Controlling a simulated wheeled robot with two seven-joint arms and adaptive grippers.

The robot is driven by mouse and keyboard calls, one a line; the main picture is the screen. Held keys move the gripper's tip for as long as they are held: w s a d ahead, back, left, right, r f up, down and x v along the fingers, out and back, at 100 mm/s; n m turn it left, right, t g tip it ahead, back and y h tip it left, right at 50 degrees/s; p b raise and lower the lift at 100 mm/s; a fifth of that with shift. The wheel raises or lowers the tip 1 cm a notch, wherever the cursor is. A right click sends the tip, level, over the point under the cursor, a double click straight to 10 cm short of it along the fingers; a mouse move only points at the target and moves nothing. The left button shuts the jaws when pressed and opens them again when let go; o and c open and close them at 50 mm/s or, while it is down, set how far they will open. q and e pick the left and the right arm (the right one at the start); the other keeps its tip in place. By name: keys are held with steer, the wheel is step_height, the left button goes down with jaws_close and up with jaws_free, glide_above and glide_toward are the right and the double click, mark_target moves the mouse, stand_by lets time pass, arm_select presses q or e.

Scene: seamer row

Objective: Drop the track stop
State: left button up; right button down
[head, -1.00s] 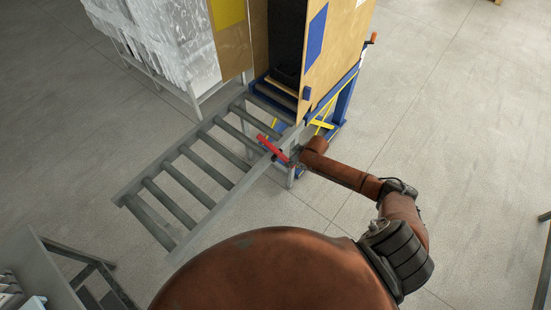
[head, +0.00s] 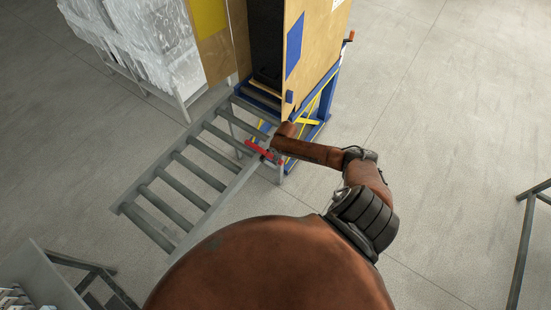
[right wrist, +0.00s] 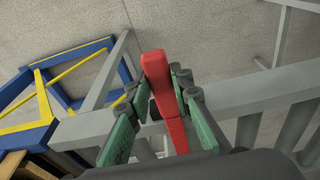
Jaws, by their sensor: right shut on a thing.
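The track stop, a red bar (head: 259,149), is at the near right side rail of the roller track (head: 190,170), close to the blue-framed machine. In the right wrist view the red bar (right wrist: 158,75) runs up between green-padded fingers. My right gripper (head: 272,154) is shut on it; in the right wrist view the gripper (right wrist: 160,92) has a finger on each side of the bar. The bar's lower end and its mount are hidden by the gripper. My left gripper is out of view.
A blue-framed stand (head: 318,112) with tall wooden panels (head: 318,50) stands at the track's far end. A rack of plastic-wrapped goods (head: 140,40) is beyond the track at upper left. Grey frames stand at lower left and right.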

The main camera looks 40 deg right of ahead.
steer(key=shift+w+r, duration=0.15)
steer(key=shift+w, duration=0.05)
steer(key=c, duration=1.7)
jaws_free()
steer(key=shift+s, duration=0.1)
steer(key=r, duration=0.4)
steer(key=s+r, duration=0.1)
steer(key=r, duration=0.2)
steer(key=s+r, duration=0.1)
steer(key=r, duration=0.3)
steer(key=shift+d+r, duration=0.25)
steer(key=shift+r, duration=0.1)
